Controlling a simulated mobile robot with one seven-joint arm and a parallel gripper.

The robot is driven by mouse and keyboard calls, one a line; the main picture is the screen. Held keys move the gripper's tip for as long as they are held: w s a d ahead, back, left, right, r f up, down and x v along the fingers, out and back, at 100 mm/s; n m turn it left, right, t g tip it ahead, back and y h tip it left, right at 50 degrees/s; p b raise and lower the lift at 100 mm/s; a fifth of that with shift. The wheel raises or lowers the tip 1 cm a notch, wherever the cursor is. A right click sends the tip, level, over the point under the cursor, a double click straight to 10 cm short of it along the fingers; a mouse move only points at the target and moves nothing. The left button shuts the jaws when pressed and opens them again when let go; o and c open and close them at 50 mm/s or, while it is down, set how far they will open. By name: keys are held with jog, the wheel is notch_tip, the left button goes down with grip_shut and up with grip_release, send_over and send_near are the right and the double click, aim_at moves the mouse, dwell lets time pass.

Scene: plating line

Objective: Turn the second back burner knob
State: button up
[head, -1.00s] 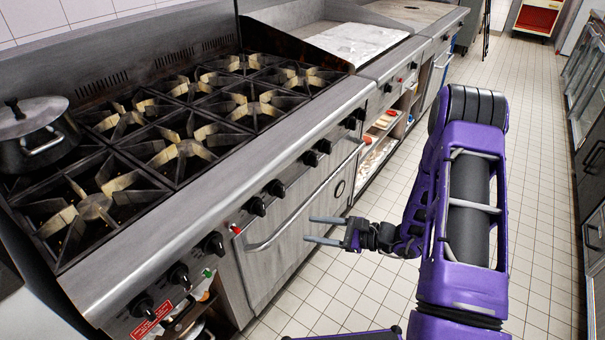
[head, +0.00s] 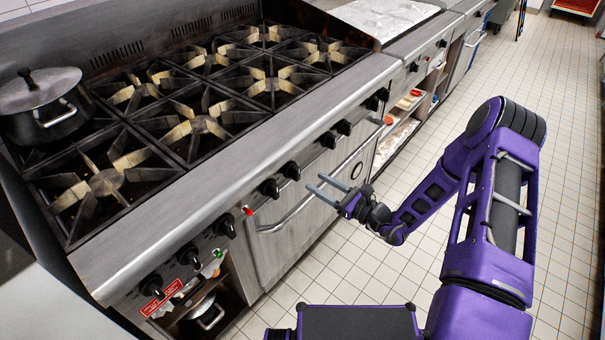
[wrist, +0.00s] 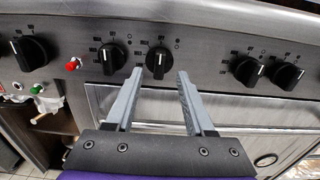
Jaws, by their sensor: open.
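A row of black burner knobs runs along the steel front panel of the range (head: 240,165). In the wrist view one knob (wrist: 158,62) lies between my fingertips; in the head view it seems to be the knob (head: 290,170) just beyond them. Its white mark points about up. A neighbouring knob (wrist: 111,59) is close on its left, and a pair of knobs (wrist: 248,70) (wrist: 287,76) is to the right. My gripper (head: 315,182) is open and empty, with its tips a little short of the panel; it also shows in the wrist view (wrist: 160,72). No label names the second back burner knob.
A red button (wrist: 73,65) sits left of the near knobs. An oven door handle (head: 310,205) sticks out below the panel, under my fingers. A lidded pot (head: 45,105) stands on the back left burner. The tiled floor (head: 400,170) beside the range is clear.

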aim_at(299, 172)
jog(key=x, duration=0.6)
jog(key=shift+w+a, duration=0.2)
jog(key=shift+a, duration=0.1)
grip_shut()
